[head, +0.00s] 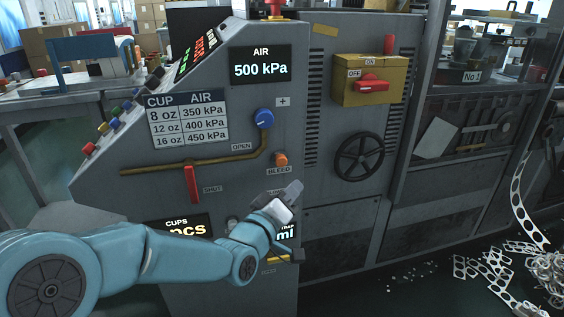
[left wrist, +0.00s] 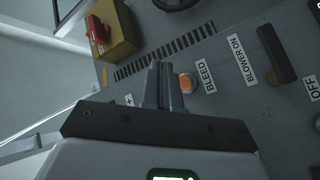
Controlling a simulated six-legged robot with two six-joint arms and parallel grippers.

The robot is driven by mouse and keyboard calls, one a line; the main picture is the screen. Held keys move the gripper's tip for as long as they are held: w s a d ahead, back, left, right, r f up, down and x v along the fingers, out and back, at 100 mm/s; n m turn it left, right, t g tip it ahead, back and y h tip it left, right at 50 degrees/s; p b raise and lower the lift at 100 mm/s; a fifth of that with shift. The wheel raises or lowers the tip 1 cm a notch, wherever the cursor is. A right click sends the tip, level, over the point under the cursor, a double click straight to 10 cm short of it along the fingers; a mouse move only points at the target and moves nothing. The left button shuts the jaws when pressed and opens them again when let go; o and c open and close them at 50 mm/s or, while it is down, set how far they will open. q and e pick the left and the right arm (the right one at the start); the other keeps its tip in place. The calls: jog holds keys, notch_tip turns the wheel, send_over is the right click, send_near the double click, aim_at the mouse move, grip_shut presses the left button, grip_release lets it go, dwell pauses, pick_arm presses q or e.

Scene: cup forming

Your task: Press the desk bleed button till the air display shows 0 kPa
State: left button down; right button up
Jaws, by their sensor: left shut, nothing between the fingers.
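The orange bleed button (head: 281,160) sits on the grey desk side, above the label BLEED. The air display (head: 261,64) reads 500 kPa. My left gripper (head: 296,187) is just below and right of the button in the head view, shut and empty. My right gripper is in neither view.
A blue knob (head: 263,118) and a red SHUT lever (head: 192,184) on a brass pipe are near the button. A yellow switch box (head: 370,82) and a black handwheel (head: 359,157) are to the right. Metal scrap (head: 505,270) lies on the floor at right.

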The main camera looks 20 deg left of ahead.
aim_at(281, 161)
pick_arm(q)
jog(key=w+a+p, duration=0.1)
jog(key=w+a, duration=0.3)
jog(key=w, duration=0.2)
jog(key=shift+w+a+p, duration=0.15)
jog(key=shift+p, duration=0.25)
dwell(1.8)
jog(key=shift+w+a, duration=0.2)
jog(key=shift+w, duration=0.15)
jog(key=shift+w+a, duration=0.3)
jog(key=shift+w, duration=0.1)
dwell(0.6)
jog(key=shift+b, duration=0.3)
jog(key=shift+s+d+b, duration=0.55)
jog(key=shift+s+b, duration=0.1)
jog(key=shift+s, duration=0.1)
